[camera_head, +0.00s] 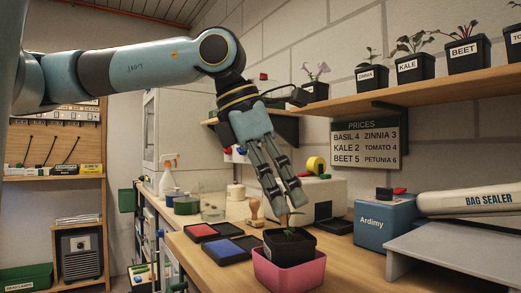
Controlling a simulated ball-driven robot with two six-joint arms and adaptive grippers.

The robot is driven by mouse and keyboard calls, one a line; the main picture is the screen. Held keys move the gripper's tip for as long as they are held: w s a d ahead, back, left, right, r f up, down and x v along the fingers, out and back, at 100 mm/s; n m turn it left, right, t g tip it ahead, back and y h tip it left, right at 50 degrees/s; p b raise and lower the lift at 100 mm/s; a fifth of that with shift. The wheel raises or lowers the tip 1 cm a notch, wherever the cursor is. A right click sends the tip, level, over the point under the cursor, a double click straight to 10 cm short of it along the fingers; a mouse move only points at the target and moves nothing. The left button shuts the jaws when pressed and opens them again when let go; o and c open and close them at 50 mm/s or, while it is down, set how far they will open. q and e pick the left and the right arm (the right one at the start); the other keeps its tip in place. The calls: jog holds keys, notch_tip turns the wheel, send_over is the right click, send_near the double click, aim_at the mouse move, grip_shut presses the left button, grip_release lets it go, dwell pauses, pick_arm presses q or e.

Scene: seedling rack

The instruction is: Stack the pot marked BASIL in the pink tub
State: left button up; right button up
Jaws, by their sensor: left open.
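A black pot (298,253) with a small seedling stands in the pink tub (289,276) on the wooden bench. It looks upright, with its lower part hidden by the tub wall. I cannot read its marking, so I cannot tell if it is the BASIL pot. My left gripper (287,209) is open, its fingers pointing down just above the pot and close to the seedling. It holds nothing. I see no other pot marked BASIL. My right gripper is out of view.
Red and blue ink pads (230,248) lie left of the tub. A blue Ardimy box (384,222) and a grey platform (456,256) stand to the right. Pots marked KALE (414,69) and BEET (467,53), among others, stand on the wall shelf (400,95).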

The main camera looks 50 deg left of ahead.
pick_arm(q)
jog(key=v, duration=0.6)
jog(key=shift+r+b, duration=0.35)
jog(key=shift+b, duration=0.1)
jog(key=shift+s+a, duration=0.1)
